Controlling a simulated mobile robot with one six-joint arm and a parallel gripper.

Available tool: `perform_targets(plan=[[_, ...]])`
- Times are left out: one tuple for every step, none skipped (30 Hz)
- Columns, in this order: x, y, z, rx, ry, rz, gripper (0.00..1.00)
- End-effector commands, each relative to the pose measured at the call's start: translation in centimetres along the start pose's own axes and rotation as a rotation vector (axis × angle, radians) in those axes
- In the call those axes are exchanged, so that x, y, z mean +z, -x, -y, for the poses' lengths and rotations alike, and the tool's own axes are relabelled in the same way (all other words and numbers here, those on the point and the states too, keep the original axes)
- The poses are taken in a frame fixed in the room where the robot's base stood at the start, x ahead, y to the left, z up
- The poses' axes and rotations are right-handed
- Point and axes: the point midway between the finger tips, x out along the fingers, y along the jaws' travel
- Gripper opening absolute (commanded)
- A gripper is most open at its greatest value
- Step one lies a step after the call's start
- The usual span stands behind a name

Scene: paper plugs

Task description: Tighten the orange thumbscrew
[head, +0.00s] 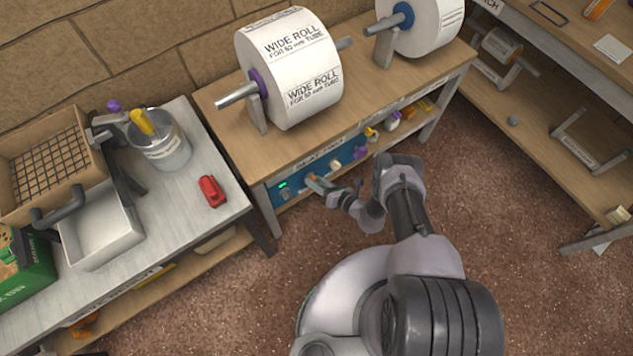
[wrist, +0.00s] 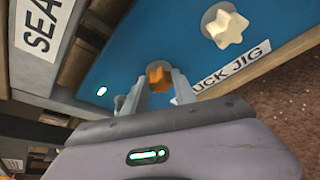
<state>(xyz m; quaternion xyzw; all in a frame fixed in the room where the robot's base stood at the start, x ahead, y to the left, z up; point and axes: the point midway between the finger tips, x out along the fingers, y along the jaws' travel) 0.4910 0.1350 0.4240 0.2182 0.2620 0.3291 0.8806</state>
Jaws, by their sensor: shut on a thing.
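The orange thumbscrew (wrist: 159,79) sits on the blue panel (wrist: 140,45) in the wrist view. My gripper (wrist: 158,86) is shut on it, one finger on each side. In the head view my gripper (head: 314,181) reaches the blue panel (head: 347,153) under the front edge of the wooden bench, with a bit of orange showing at its fingertips. How far the screw is turned in cannot be told.
A cream star-shaped knob (wrist: 226,28) is right of the thumbscrew, near a "...UCK JIG" label (wrist: 231,74). A green light (wrist: 101,91) glows on the left. Large paper rolls (head: 290,68) stand on the bench above. A metal-topped table (head: 190,225) with a red object (head: 211,191) stands left.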

Motion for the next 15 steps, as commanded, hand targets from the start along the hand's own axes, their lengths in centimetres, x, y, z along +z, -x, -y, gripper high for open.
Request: perform_targets(plan=[[-0.09, 0.04, 0.02, 0.000, -0.004, -0.001, 0.00], [-0.09, 0.04, 0.02, 0.001, -0.006, -0.001, 0.00], [-0.10, 0.04, 0.02, 0.001, -0.007, -0.001, 0.00], [-0.10, 0.04, 0.01, 0.001, -0.007, -0.001, 0.00], [-0.10, 0.04, 0.01, 0.002, -0.007, -0.001, 0.00], [-0.10, 0.04, 0.01, 0.002, -0.007, -0.001, 0.00], [-0.10, 0.04, 0.01, 0.001, -0.007, -0.001, 0.00], [-0.10, 0.04, 0.01, 0.001, -0.007, -0.001, 0.00], [-0.10, 0.04, 0.01, 0.001, -0.007, -0.001, 0.00], [-0.10, 0.04, 0.01, 0.001, -0.007, -0.001, 0.00], [-0.10, 0.04, 0.01, 0.001, -0.007, -0.001, 0.00], [-0.10, 0.04, 0.01, 0.001, -0.006, -0.001, 0.35], [-0.10, 0.04, 0.01, 0.001, -0.006, -0.001, 0.41], [-0.09, 0.04, 0.01, 0.001, -0.006, -0.001, 0.47], [-0.08, 0.03, 0.01, 0.001, -0.006, -0.001, 0.54]])
